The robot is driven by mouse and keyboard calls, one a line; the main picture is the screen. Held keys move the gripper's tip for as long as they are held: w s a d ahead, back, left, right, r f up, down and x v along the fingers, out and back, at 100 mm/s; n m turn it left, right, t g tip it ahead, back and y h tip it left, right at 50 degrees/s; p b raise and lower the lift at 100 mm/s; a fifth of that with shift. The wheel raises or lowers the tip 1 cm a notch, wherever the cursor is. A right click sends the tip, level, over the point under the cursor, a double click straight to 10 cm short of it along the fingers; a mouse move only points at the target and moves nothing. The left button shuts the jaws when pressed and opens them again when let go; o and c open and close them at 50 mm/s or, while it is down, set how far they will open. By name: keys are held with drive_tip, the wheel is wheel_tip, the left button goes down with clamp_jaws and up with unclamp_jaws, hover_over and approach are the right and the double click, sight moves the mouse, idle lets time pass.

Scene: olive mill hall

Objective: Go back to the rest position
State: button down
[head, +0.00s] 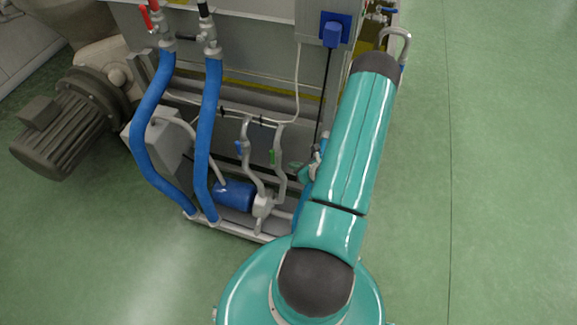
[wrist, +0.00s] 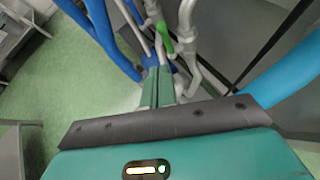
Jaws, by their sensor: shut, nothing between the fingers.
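My gripper (wrist: 158,74) shows in the wrist view with its two green fingers together and nothing between them. Its fingers point toward the pipes and hoses of the machine, with a green-handled valve (wrist: 165,38) beyond the fingertips. I cannot tell the exact gap between the fingertips and the pipes. In the head view my teal arm reaches forward along the right side of the machine, and it mostly hides the gripper.
The grey machine (head: 262,75) carries blue hoses (head: 208,125), a blue pump (head: 234,194) and pipes low on its frame. A dark motor (head: 68,120) stands at the left. Green floor (head: 500,180) is clear on the right.

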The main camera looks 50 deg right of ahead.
drive_tip(key=shift+r+v, duration=0.2)
drive_tip(key=shift+v, duration=0.9)
drive_tip(key=shift+w, duration=0.2)
drive_tip(key=w+a+r+n+g+y, duration=0.3)
drive_tip(key=w+a+r+n+y, duration=0.15)
drive_tip(key=a+r+n, duration=0.7)
drive_tip(key=w+a+r+n+g+y, duration=0.25)
drive_tip(key=w+a+r+n, duration=0.4)
drive_tip(key=r, duration=0.85)
drive_tip(key=s+a+r+n+h, duration=0.3)
drive_tip(key=s+a+r+n, duration=0.4)
drive_tip(key=r+n, duration=0.3)
drive_tip(key=s+a+r+n+h, duration=0.4)
drive_tip(key=s+a+r+n, duration=0.4)
drive_tip(key=a+r+n, duration=0.1)
drive_tip(key=shift+s+r+n, duration=0.2)
drive_tip(key=shift+r+n, duration=0.2)
drive_tip(key=shift+r, duration=0.35)
